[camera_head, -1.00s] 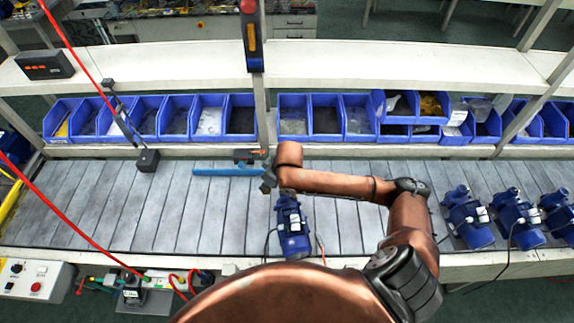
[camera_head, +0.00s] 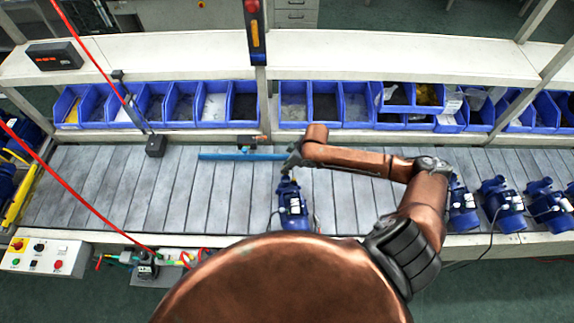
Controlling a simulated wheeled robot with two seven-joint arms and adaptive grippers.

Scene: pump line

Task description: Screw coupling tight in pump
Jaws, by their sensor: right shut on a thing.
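A blue pump (camera_head: 293,207) stands on the grey slatted conveyor, in front of my body. My right gripper (camera_head: 285,168) is at the far end of this pump, at its top. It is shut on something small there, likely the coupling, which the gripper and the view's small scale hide. A light blue pipe (camera_head: 235,156) lies level just left of the gripper; I cannot tell whether it touches the gripper or the pump. My left gripper is not in view.
Several more blue pumps (camera_head: 501,205) stand at the right of the conveyor (camera_head: 110,195). A row of blue bins (camera_head: 295,112) lines the back under a white shelf (camera_head: 400,60). A control box (camera_head: 45,257) and red hoses are at the left. The conveyor's left half is mostly clear.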

